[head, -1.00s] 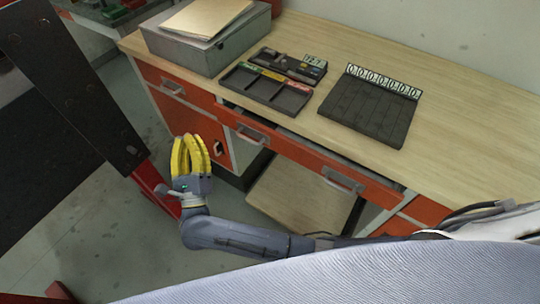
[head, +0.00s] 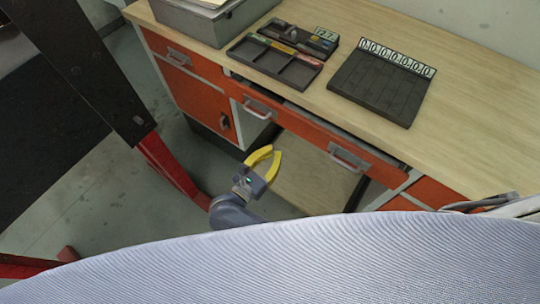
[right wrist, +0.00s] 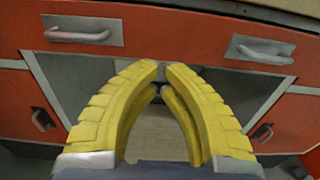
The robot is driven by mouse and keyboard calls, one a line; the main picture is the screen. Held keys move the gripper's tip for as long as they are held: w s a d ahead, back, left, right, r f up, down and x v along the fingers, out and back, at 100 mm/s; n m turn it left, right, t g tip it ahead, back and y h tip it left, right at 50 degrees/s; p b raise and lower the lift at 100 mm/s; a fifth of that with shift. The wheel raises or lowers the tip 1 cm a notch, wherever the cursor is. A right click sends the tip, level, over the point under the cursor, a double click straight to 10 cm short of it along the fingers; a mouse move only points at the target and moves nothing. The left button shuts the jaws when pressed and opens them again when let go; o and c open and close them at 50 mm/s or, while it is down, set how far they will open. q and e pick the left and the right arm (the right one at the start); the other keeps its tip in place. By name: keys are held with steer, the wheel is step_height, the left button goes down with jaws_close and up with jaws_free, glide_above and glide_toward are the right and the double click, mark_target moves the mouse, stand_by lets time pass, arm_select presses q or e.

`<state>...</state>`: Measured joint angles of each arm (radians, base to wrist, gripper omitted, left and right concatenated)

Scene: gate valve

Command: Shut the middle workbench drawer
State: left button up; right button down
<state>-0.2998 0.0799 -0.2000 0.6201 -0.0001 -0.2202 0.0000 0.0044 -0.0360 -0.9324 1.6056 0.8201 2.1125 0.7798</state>
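The middle drawer (head: 310,131) is the long orange front with two metal handles under the bench top. A dark gap behind its top edge in the head view shows it standing somewhat open. In the right wrist view the drawer front (right wrist: 170,38) spans the top, with a handle on either side. My right gripper (head: 275,151) has yellow curved fingers whose tips nearly meet, with nothing seen between them. It is in front of and below the drawer, apart from it. In the right wrist view the fingertips (right wrist: 164,68) appear just below the drawer's lower edge, between the handles. My left gripper is not in view.
On the bench top (head: 460,125) are a black divided tray (head: 270,68), a dark numbered board (head: 380,85) and a grey box (head: 205,22). An orange cabinet (head: 190,92) stands at left. A red post (head: 172,172) rises at left. Open space lies under the drawer.

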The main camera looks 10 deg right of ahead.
mark_target(294, 128)
steer(key=x, duration=1)
steer(key=shift+s, duration=0.1)
steer(key=x, duration=0.5)
steer(key=shift+w+d, duration=0.25)
